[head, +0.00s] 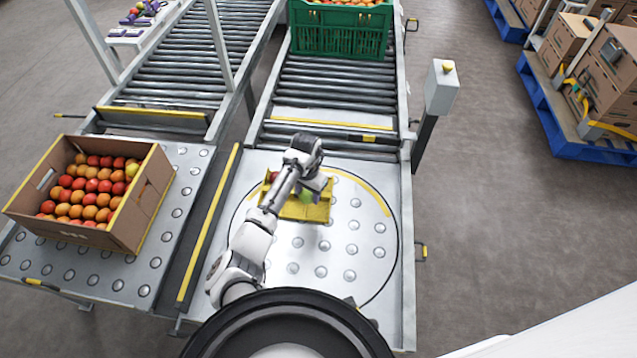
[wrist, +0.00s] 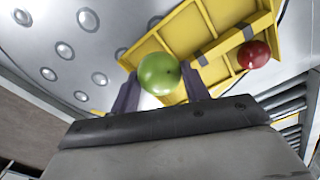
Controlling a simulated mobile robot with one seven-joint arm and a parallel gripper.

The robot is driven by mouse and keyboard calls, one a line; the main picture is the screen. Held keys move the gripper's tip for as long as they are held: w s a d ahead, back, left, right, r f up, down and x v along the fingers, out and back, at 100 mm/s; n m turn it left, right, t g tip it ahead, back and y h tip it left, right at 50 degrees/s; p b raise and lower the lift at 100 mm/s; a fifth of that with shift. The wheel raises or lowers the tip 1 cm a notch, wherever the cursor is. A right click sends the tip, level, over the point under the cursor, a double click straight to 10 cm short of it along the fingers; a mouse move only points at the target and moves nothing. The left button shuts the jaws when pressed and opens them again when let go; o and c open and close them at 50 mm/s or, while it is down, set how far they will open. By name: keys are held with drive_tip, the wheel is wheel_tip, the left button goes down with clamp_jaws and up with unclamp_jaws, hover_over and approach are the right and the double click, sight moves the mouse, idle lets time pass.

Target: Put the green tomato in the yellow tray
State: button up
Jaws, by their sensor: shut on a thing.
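The green tomato (wrist: 160,74) is held between the two fingers of my gripper (wrist: 160,90) in the wrist view. In the head view the tomato (head: 307,196) shows small under the gripper (head: 312,190), over the yellow tray. The yellow tray (head: 318,212) lies on the ball-transfer table and has dividers. In the wrist view the tray (wrist: 188,32) is beyond the tomato; I cannot tell whether the tomato touches it. A red tomato (wrist: 254,54) sits at the tray in the wrist view. My arm hides part of the tray in the head view.
A cardboard box (head: 130,232) of red and orange tomatoes stands on the left table. A green crate (head: 340,42) of fruit stands on the rear rollers. A grey post with a yellow button (head: 442,88) is at right. The round plate (head: 340,255) in front of the tray is clear.

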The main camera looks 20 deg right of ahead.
drive_tip(key=d+m, duration=0.2)
drive_tip(key=d, duration=0.1)
drive_tip(key=b, duration=0.3)
hover_over(318, 210)
wheel_tip(318, 210, down, 4)
drive_tip(key=shift+w+r, duration=0.1)
drive_tip(key=shift+r, duration=0.05)
drive_tip(key=shift+f+b, duration=0.8)
drive_tip(key=shift+f, duration=0.45)
drive_tip(key=shift+f+b, duration=0.3)
drive_tip(key=shift+f, duration=0.25)
drive_tip(key=o, duration=0.8)
drive_tip(key=c, duration=0.3)
